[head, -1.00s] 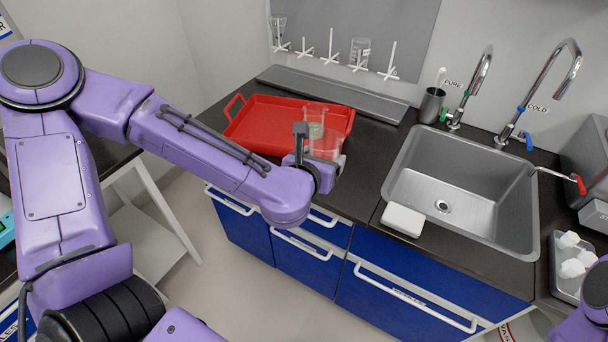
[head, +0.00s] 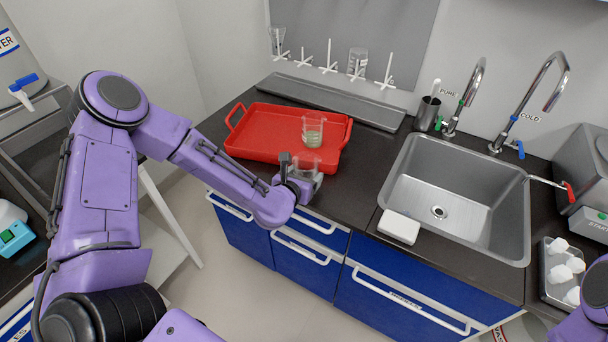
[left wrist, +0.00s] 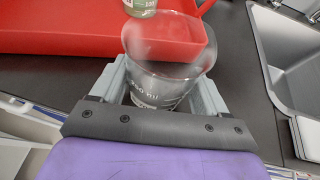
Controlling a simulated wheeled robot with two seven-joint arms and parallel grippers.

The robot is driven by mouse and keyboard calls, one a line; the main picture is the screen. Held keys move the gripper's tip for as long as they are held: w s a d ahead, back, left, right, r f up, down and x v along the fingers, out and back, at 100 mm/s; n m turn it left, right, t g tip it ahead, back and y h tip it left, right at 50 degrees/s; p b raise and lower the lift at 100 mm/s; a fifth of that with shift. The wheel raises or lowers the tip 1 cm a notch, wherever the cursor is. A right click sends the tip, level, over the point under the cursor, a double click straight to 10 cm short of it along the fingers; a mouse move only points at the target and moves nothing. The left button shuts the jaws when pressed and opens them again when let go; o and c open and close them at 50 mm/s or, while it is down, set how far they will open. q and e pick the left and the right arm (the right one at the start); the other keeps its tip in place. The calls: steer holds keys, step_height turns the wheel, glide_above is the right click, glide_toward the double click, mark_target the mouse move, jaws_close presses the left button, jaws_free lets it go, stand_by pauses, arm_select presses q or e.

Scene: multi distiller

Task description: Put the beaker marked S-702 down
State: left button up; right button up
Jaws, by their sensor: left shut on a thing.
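My left gripper (head: 302,180) is shut on a clear glass beaker (head: 307,164). In the left wrist view the beaker (left wrist: 165,75) sits between the two grey fingers (left wrist: 160,90), its mouth facing up and away. A second beaker (head: 313,133) with some greenish content stands upright in the tray. My right gripper is out of view.
The dark counter (head: 352,190) is bare between the tray and the steel sink (head: 440,235). A white block (head: 399,226) lies at the sink's front left corner. A drying rack with glassware (head: 357,62) is on the back wall.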

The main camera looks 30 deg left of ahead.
arm_select(q)
steer(key=shift+f, duration=0.2)
steer(key=o, duration=1.1)
steer(key=shift+o, duration=0.2)
steer(key=shift+s+r, duration=0.1)
steer(key=shift+r, duration=0.3)
steer(key=p+v, duration=0.5)
steer(key=v, duration=0.6)
steer(key=shift+s, duration=0.35)
